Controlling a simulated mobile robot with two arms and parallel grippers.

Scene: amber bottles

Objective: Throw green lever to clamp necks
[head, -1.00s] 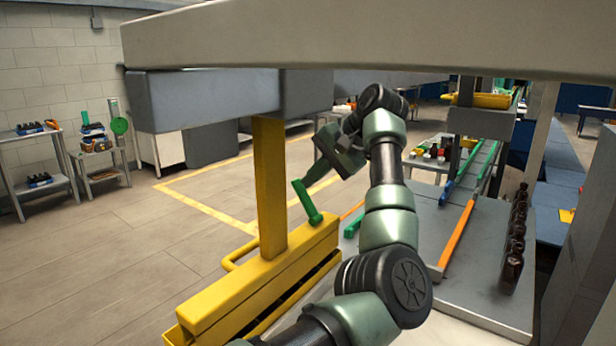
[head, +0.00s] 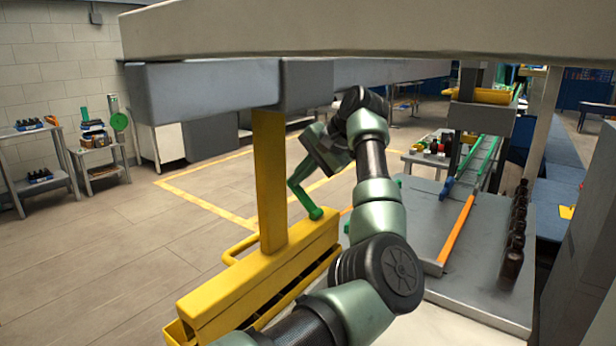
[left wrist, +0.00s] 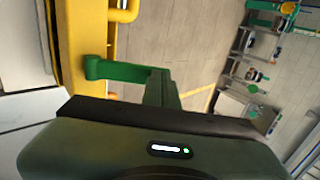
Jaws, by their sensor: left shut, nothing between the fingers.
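The green lever (head: 304,202) stands on the far end of the yellow clamp bar (head: 250,284) and leans to the left. In the left wrist view the lever (left wrist: 118,71) runs from its round hub on the yellow frame towards my fingers. My left gripper (head: 294,180) is shut and empty, its green fingers meeting the lever's free end. In the left wrist view the gripper (left wrist: 160,76) overlaps that end; whether they press together I cannot tell. My right gripper is not in view. Any bottle necks inside the clamp are hidden.
A row of amber bottles (head: 516,225) stands on the grey table (head: 480,290) at right, beside an orange rail (head: 456,235). A yellow post (head: 270,180) rises close left of the lever under a grey beam (head: 200,90).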

